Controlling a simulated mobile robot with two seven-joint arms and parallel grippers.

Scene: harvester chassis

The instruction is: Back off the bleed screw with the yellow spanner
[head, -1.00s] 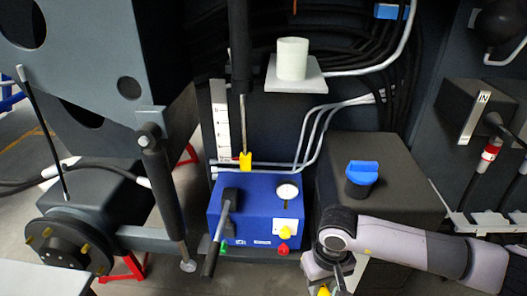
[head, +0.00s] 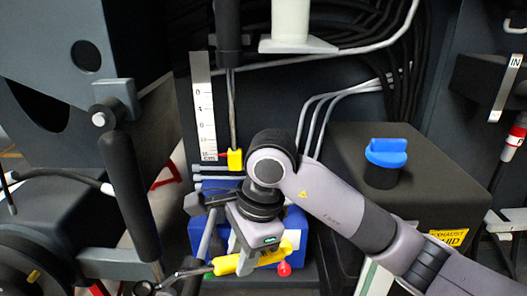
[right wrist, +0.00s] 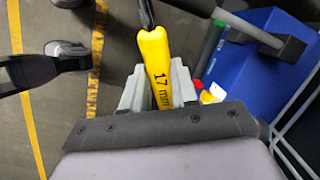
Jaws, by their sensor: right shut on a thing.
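The yellow spanner (head: 240,262) is in my right gripper (head: 238,262), in front of the blue pump box. In the head view its dark shank points left, towards the foot of the grey cylinder. In the right wrist view the spanner's yellow handle (right wrist: 158,62), marked 17 mm, stands between the two grey fingers, and its far end is cut off by the top edge. The blue pump box (head: 297,228) is partly hidden by my right arm; a red knob (head: 284,268) shows at its front. I cannot pick out the bleed screw. My left gripper is not in view.
A grey cylinder (head: 130,185) slants down at the left. A rod with a yellow end (head: 235,160) hangs beside a white scale (head: 203,105). A dark tank with a blue cap (head: 384,165) stands right of the box. Hoses run behind.

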